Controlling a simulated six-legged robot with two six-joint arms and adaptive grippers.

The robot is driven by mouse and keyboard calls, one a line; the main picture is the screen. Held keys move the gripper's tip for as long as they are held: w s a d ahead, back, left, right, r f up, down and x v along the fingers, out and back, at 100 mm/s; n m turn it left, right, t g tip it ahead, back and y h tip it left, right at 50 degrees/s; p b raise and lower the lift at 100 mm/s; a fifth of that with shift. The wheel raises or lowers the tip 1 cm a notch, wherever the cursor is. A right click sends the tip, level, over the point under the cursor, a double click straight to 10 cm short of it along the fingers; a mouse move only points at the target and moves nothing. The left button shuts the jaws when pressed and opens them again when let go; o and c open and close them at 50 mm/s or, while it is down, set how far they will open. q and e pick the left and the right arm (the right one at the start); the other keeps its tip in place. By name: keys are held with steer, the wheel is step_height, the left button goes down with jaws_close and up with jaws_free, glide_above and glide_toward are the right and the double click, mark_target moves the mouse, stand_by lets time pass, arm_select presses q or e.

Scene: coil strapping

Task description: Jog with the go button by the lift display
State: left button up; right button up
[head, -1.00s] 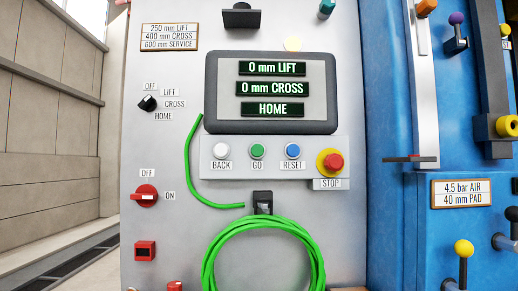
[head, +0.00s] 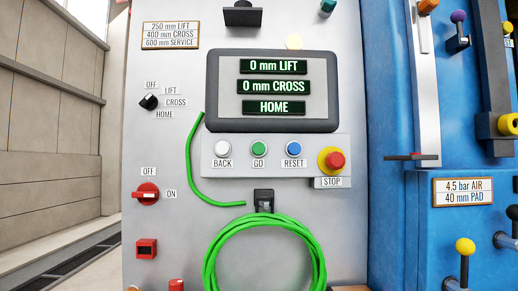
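The green GO button (head: 259,148) sits on a light strip below the lift display (head: 271,90), between the white BACK button (head: 222,148) and the blue RESET button (head: 294,148). The display reads "0 mm LIFT", "0 mm CROSS" and "HOME". A black selector knob (head: 149,102) at the left has the labels OFF, LIFT, CROSS and HOME around it. A red rotary switch (head: 147,194) with OFF and ON labels is below it. Neither of my grippers shows in the head view.
A red STOP button on a yellow base (head: 332,160) is right of RESET. A coiled green cable (head: 264,225) hangs from a black hook (head: 264,200) below the buttons. A blue machine (head: 392,240) with levers stands at the right. The space before the buttons looks clear.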

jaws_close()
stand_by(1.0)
